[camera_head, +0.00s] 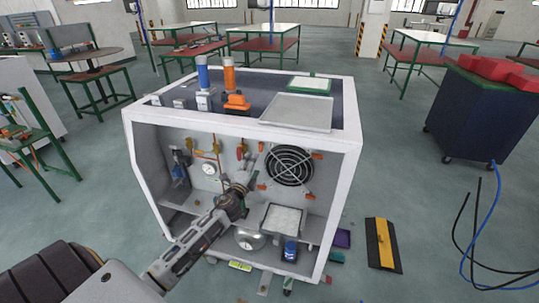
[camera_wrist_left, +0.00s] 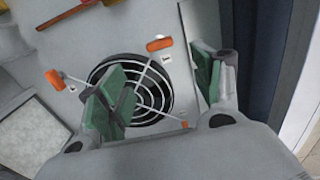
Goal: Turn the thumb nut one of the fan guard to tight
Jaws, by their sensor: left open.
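The fan guard (camera_head: 289,166) is a round dark wire grille on the back panel inside the white generator housing; it also shows in the left wrist view (camera_wrist_left: 152,97). Orange thumb nuts sit around it, one at its upper right (camera_head: 317,156), one at its lower left (camera_head: 262,187) and one at its lower right (camera_head: 309,197). Two larger orange nuts show in the left wrist view, one above the grille (camera_wrist_left: 159,44) and one left of it (camera_wrist_left: 54,79). Their label numbers are unreadable. My left gripper (camera_head: 248,168) is open, its green pads (camera_wrist_left: 160,85) apart and empty before the grille. My right gripper is out of view.
The white housing frame (camera_head: 341,190) surrounds the opening. A pressure gauge (camera_head: 209,169) and orange and yellow fittings are left of the fan. A white-topped filter box (camera_head: 283,219), a blue canister (camera_head: 290,250) and a silver round part (camera_head: 249,239) sit below.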

